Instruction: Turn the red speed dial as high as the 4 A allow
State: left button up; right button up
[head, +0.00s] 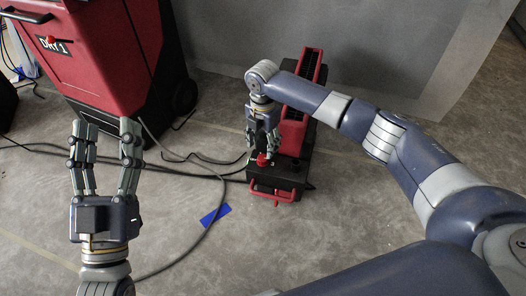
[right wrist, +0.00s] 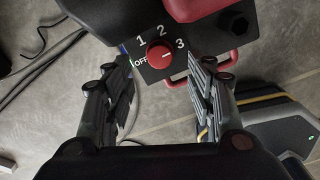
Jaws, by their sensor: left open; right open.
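The red speed dial (right wrist: 158,56) sits on a black panel (right wrist: 187,64) marked OFF, 1, 2 and 3. Its pale mark appears to point right, toward the 3 side. In the head view, the dial (head: 262,160) is on top of the low red and black machine (head: 293,128). My right gripper (head: 264,146) is open above the dial. In the right wrist view its fingers (right wrist: 164,66) are spread to either side of the dial, with no visible contact. My left gripper (head: 105,129) is open and empty. No current reading is legible.
A large red machine (head: 105,55) labelled DRY 1 stands at the upper left. Dark cables (head: 180,165) run across the concrete floor. A blue strip (head: 214,215) lies near the low machine's red front handle (head: 271,192). A grey wall stands behind.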

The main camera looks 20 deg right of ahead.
aim_at(263, 158)
notch_tip(263, 158, up, 6)
jog(key=shift+f, duration=0.1)
dwell(0.5)
